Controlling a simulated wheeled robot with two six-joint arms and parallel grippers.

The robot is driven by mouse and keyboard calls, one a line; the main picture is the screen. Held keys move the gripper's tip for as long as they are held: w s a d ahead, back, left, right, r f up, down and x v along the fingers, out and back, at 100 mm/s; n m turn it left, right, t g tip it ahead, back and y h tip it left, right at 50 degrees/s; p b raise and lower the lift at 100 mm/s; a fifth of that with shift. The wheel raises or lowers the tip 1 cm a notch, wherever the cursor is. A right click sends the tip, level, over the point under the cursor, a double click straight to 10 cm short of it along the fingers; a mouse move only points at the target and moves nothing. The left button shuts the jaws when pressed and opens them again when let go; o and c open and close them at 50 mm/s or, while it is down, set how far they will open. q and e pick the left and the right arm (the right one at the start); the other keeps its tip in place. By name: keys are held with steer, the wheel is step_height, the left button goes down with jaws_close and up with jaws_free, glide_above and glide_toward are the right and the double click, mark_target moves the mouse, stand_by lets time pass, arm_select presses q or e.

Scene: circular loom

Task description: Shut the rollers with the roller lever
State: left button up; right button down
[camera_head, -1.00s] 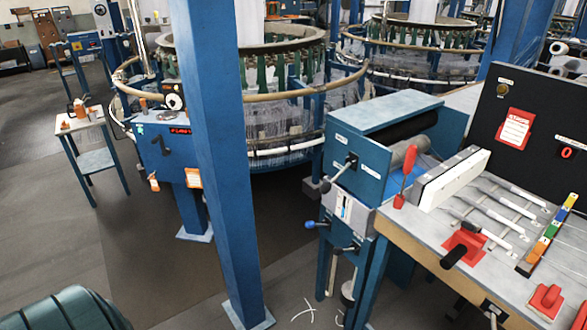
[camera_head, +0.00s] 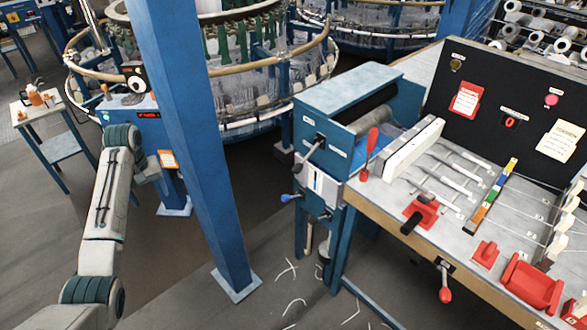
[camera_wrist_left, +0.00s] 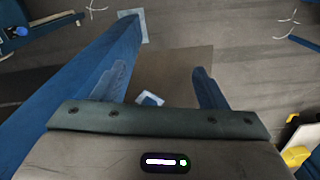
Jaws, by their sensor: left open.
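The blue roller housing (camera_head: 345,97) stands right of centre in the head view, with a dark roller under its top. A lever with a black knob (camera_head: 318,145) sticks out of its front end. A blue-knobbed lever (camera_head: 290,197) sits lower, and a red-handled lever (camera_head: 371,145) stands on the table corner. I cannot read which label names the roller lever. My left arm rises at the left, its wrist beside the blue pillar. My left gripper (camera_wrist_left: 160,88) is open and empty over the floor in the left wrist view, well away from the levers. My right gripper is out of view.
The blue pillar (camera_head: 190,140) stands between my left arm and the roller housing. The worktable (camera_head: 400,216) holds red fixtures and a coloured strip. Pale scraps (camera_head: 286,270) lie on the floor. A small side table (camera_head: 62,148) and circular looms stand behind.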

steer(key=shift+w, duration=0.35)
